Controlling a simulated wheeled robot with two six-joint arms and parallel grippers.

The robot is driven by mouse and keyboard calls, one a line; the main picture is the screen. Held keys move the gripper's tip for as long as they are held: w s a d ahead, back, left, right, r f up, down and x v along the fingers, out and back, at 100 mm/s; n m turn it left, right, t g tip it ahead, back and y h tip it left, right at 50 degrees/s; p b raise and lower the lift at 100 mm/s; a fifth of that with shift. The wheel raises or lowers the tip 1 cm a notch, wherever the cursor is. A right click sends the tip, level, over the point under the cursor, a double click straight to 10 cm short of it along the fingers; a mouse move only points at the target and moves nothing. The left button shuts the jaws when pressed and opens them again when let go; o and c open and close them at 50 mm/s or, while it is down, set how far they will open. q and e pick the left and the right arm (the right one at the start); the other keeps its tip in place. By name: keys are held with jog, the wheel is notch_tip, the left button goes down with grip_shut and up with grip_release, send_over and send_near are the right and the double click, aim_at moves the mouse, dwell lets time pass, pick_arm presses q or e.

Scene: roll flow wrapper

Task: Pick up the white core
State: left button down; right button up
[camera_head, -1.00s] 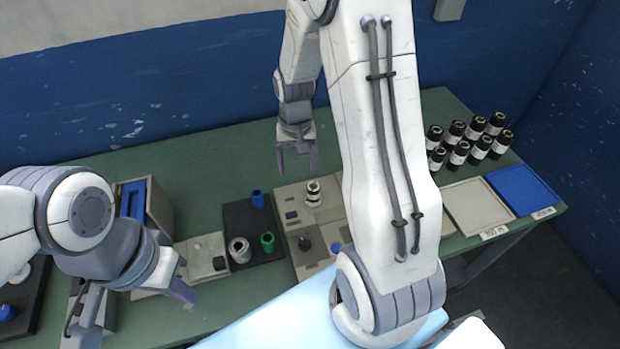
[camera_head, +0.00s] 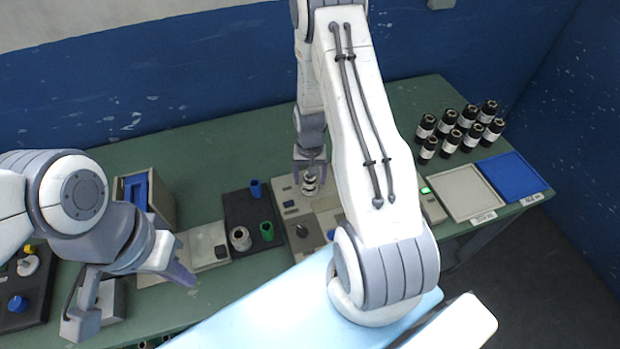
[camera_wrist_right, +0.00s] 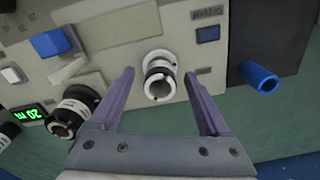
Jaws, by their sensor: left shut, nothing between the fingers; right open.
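A white core with black bands (camera_head: 309,184) stands on the beige machine panel in the head view. In the right wrist view the white core (camera_wrist_right: 159,76) shows end-on as a white ring with a dark band. My right gripper (camera_head: 310,163) is open above it. In the wrist view its two purple fingers stand on either side of the core, with visible gaps. I cannot tell how far above it the fingertips are. My left gripper (camera_head: 182,272) is shut and empty over the table's left front, away from the core.
A dark tray (camera_head: 240,207) beside the machine holds a blue core (camera_head: 256,188), a green core (camera_head: 266,231) and a pale grey-white cylinder (camera_head: 240,239). Several black rolls (camera_head: 447,150) stand at the right, behind a white tray (camera_head: 467,190) and a blue tray (camera_head: 513,174).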

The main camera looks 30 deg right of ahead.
jog(key=shift+f, duration=0.35)
jog(key=shift+c, duration=0.3)
grip_shut()
jog(key=shift+r, duration=0.15)
